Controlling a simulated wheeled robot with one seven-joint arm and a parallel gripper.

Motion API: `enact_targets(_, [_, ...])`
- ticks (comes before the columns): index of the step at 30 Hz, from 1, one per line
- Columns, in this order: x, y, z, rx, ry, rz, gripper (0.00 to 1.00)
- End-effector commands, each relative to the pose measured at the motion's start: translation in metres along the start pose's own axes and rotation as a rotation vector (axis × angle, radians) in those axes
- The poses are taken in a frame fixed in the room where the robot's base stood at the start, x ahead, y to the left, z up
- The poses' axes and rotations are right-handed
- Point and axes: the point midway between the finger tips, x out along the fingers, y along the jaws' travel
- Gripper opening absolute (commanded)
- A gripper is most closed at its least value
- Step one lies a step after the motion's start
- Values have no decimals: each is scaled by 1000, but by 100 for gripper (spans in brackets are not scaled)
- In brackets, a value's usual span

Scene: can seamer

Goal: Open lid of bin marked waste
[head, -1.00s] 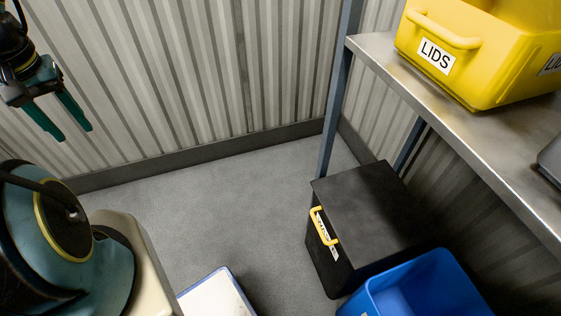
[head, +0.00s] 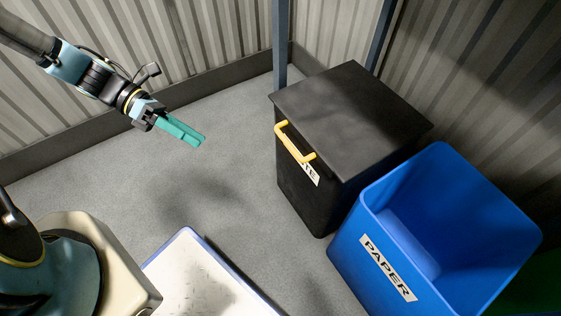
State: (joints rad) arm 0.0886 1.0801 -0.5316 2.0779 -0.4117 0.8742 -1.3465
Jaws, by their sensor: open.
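A black bin (head: 301,190) stands on the floor by the wall, with its flat black lid (head: 355,105) shut. A yellow handle (head: 294,143) sits at the lid's front edge. A white label (head: 312,174) below it is partly hidden by the handle; only its last letters, "TE", show. My gripper (head: 198,140) is in the air to the left of the bin, apart from the handle, its teal fingers pointing right towards the bin. It is empty. The fingers overlap in this view, so the gap between them is hard to see.
An open blue bin marked PAPER (head: 345,250) stands close to the black bin's right front. A white, blue-edged panel (head: 205,285) lies at the bottom. Grey floor (head: 215,195) is clear left of the bin. A shelf post (head: 280,45) rises behind it.

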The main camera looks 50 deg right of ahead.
Motion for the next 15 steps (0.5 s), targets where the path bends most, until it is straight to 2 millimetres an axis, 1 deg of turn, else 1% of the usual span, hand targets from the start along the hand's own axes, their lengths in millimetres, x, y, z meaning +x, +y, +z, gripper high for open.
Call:
enact_targets(1, [31,23,-5,-78,-65,-64,47])
enact_targets(3, [57,39,3,-192,-145,-150,47])
enact_targets(6, [87,56,15,-343,-240,-275,47])
enact_targets(10, [109,72,28,-490,-322,-412,47])
enact_targets(15, [119,79,39,-584,-367,-506,47])
